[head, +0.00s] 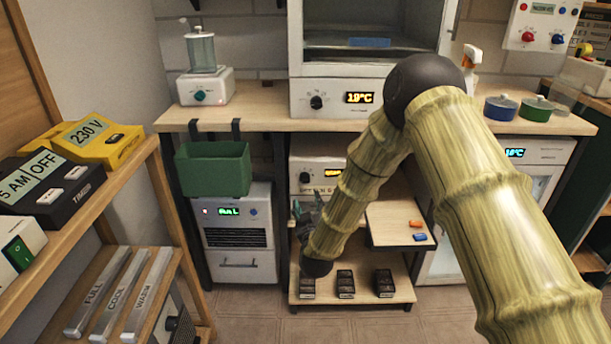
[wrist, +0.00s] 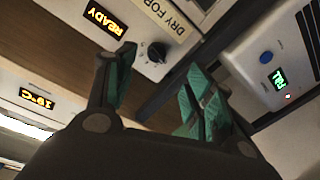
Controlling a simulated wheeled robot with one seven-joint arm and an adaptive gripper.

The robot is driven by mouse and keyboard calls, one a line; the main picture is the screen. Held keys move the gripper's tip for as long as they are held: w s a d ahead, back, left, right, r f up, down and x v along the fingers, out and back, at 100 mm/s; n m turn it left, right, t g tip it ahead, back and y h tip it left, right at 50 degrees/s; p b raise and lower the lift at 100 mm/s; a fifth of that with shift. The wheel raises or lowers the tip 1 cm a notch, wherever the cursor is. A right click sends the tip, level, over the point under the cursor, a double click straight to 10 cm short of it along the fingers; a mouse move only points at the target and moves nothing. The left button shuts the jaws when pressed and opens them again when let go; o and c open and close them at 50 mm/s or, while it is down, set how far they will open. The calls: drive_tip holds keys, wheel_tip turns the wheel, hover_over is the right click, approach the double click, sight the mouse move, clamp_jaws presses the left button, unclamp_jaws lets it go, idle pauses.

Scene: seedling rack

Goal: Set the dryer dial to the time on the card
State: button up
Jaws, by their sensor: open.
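The dryer (head: 318,163) is the white unit under the bench, partly hidden by my arm. Its dark dial (head: 304,178) shows in the head view and also in the wrist view (wrist: 157,52), beside an orange display (wrist: 105,17) reading READY. The card (wrist: 165,14) on the dryer front reads DRY FOR; the rest is cut off, so the time cannot be read. My gripper (wrist: 158,92) is open and empty, its fingers spread below the dial in the wrist picture, apart from it. In the head view my gripper (head: 309,208) is just below the dial.
A white unit with a green display (head: 228,212) stands left, under a green bin (head: 213,168). Above is a cabinet with a 19°C display (head: 359,97). A small shelf (head: 395,225) sits right of my gripper; several dark blocks (head: 345,284) lie on the low shelf.

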sight(305, 182)
drive_tip(key=w, duration=0.3)
drive_tip(key=w+b, duration=0.1)
drive_tip(key=w, duration=0.3)
drive_tip(key=w+a+r, duration=0.1)
drive_tip(key=w, duration=0.3)
drive_tip(key=shift+w+b, duration=0.15)
drive_tip(key=shift+b, duration=0.15)
drive_tip(key=c, duration=1)
